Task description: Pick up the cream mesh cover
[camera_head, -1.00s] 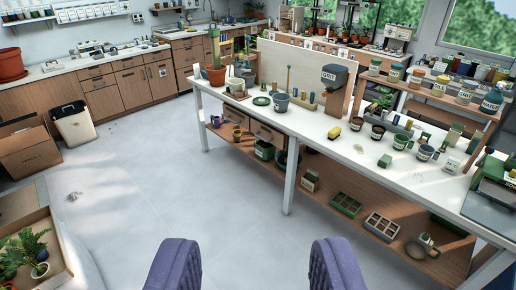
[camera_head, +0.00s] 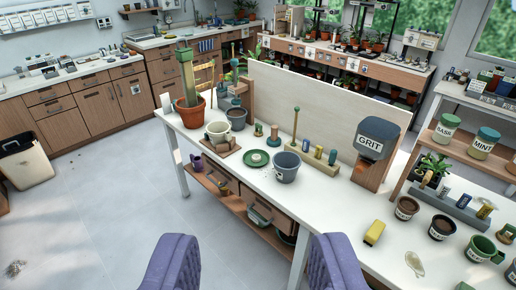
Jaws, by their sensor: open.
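My gripper (camera_head: 254,262) shows as two purple fingers at the bottom of the view, wide apart with nothing between them. It is in front of the long white-topped bench (camera_head: 345,232). A small pale, flattish oval piece (camera_head: 414,264) lies on the bench at the lower right, right of the gripper. It may be the cream mesh cover, but it is too small to tell whether it is mesh. I cannot make out a cream mesh cover for certain anywhere else.
A yellow block (camera_head: 374,233) and GRIT dispenser (camera_head: 376,140) are to the right. Open floor (camera_head: 100,220) lies left.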

